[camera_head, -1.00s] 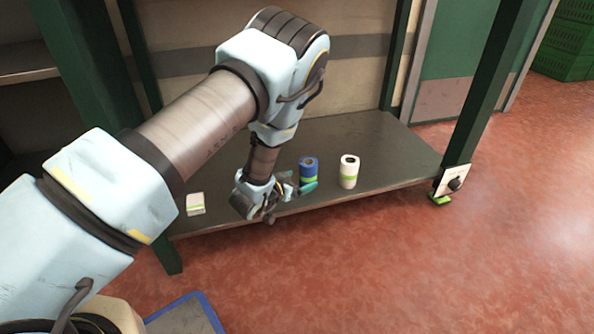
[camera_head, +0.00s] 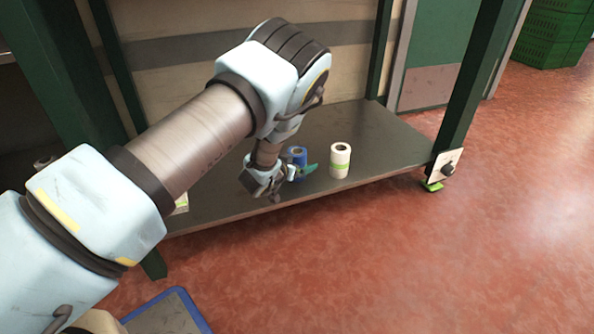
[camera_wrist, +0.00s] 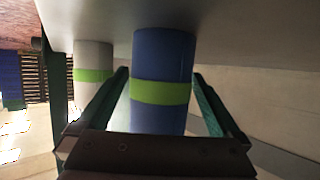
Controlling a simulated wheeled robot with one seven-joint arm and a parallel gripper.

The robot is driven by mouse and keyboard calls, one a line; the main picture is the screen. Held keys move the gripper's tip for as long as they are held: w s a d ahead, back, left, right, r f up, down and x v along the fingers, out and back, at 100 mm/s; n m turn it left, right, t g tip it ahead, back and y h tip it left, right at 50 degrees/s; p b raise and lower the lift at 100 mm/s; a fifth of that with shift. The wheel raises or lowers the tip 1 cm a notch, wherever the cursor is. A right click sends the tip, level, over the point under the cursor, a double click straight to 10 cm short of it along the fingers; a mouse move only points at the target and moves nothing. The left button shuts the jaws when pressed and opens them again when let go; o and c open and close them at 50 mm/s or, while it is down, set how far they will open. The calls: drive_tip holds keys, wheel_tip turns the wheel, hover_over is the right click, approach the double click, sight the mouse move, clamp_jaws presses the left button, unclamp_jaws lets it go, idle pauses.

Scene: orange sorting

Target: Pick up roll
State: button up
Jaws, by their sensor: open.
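A blue roll with a green band (camera_head: 298,157) stands on the grey shelf (camera_head: 375,150), partly hidden by my gripper in the head view. My gripper (camera_head: 305,172) is open, low over the shelf and close to the blue roll. In the wrist view the blue roll (camera_wrist: 162,70) lies between the two green fingers (camera_wrist: 165,100), with some space showing on the right side.
A small white item with a green stripe (camera_head: 181,203) is mostly hidden behind my arm. Dark green posts (camera_head: 478,85) frame the shelf. The shelf is clear right of the white roll. Green crates (camera_head: 552,38) stand far right on the red floor.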

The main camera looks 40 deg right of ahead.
drive_tip(key=shift+w+d+f, duration=0.2)
drive_tip(key=shift+d+f, duration=0.05)
drive_tip(key=shift+d, duration=0.35)
drive_tip(key=shift+c, duration=0.4)
drive_tip(key=c, duration=1.3)
drive_tip(key=shift+r, duration=0.1)
